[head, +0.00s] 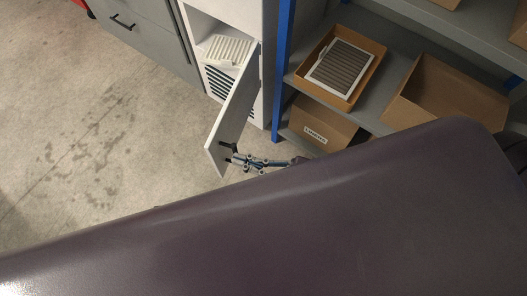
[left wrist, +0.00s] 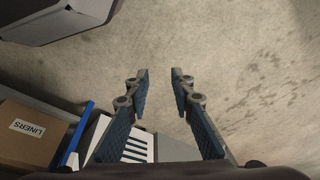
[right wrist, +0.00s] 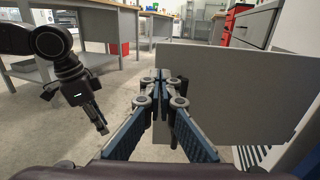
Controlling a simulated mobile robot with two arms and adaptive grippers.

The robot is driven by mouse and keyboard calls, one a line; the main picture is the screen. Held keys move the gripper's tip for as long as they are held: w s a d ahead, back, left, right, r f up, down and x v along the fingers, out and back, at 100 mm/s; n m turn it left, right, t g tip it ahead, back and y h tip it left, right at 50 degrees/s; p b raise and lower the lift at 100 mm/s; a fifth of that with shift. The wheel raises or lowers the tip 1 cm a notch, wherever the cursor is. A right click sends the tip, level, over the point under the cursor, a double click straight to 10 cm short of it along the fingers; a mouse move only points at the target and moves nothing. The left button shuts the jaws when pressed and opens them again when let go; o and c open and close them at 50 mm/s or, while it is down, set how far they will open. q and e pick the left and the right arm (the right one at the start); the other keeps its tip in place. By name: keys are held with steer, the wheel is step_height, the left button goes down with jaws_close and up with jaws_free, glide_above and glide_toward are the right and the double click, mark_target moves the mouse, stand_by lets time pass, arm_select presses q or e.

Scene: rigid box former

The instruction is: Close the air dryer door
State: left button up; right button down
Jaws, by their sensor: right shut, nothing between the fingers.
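The white air dryer door (head: 234,112) stands open in the head view, swung out from the front of the white cabinet (head: 222,9). A dark handle (head: 227,147) sits near its free edge. My right gripper (head: 232,159) is shut and empty at that free edge, close to the handle. In the right wrist view the door is the broad grey panel (right wrist: 250,95) just beyond and right of the shut fingertips (right wrist: 161,80); I cannot tell whether they touch it. My left gripper (left wrist: 160,73) is open and empty above the floor in the left wrist view.
A louvred white panel (head: 228,51) shows inside the cabinet opening. Right of a blue post (head: 283,65), a shelf holds a box with a filter (head: 343,70) and other cardboard boxes (head: 440,98). Grey drawers (head: 150,35) stand left. The floor (head: 90,120) left of the door is clear.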

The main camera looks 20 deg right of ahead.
mark_target(213, 152)
arm_select(q)
steer(key=shift+s+f, duration=0.15)
steer(key=shift+f, duration=0.5)
arm_select(e)
steer(key=shift+x, duration=2.55)
